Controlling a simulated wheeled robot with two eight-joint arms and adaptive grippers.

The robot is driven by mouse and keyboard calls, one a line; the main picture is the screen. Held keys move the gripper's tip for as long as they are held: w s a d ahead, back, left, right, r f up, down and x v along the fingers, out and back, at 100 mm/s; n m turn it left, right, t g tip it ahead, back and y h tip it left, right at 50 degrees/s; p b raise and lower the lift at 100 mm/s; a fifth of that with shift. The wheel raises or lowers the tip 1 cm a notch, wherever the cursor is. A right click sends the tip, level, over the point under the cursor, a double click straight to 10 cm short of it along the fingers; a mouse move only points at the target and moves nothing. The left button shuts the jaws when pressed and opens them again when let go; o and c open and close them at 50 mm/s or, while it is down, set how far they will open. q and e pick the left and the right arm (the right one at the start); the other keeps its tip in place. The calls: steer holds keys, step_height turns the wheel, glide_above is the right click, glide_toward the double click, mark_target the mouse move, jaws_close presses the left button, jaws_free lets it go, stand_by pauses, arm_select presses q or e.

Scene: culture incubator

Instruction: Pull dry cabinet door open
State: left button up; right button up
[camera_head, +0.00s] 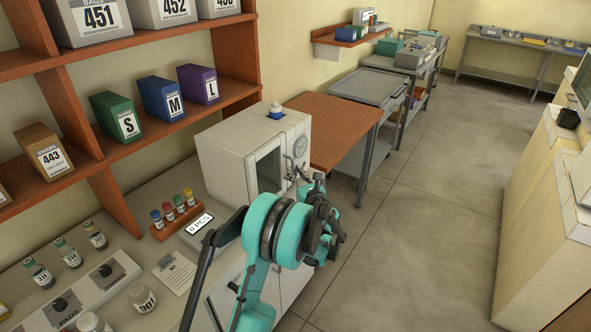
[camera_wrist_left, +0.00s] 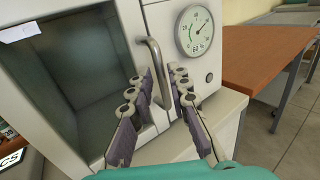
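The dry cabinet (camera_head: 222,157) is a white box on the counter with a dark glass door (camera_head: 268,171) and a round dial on its front. In the left wrist view the door glass (camera_wrist_left: 75,80) fills the left, and the door looks shut. A metal bar handle (camera_wrist_left: 154,60) stands upright at the door's right edge. My left gripper (camera_wrist_left: 162,75) is open, its two fingers apart on either side of the handle's lower part. I cannot tell whether either finger touches it. In the head view my teal left arm hides the cabinet's lower front. My right gripper is not in view.
The dial (camera_wrist_left: 195,31) sits just right of the handle. A brown table (camera_head: 328,125) stands beyond the cabinet. A rack of colored-cap vials (camera_head: 178,217) and a display reading 0 PCS (camera_head: 199,224) are left of it. The floor at right is clear.

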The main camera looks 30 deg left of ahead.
mark_target(293, 168)
arm_select(q)
steer(key=shift+x, duration=1.65)
jaws_close()
steer(key=shift+d, duration=0.2)
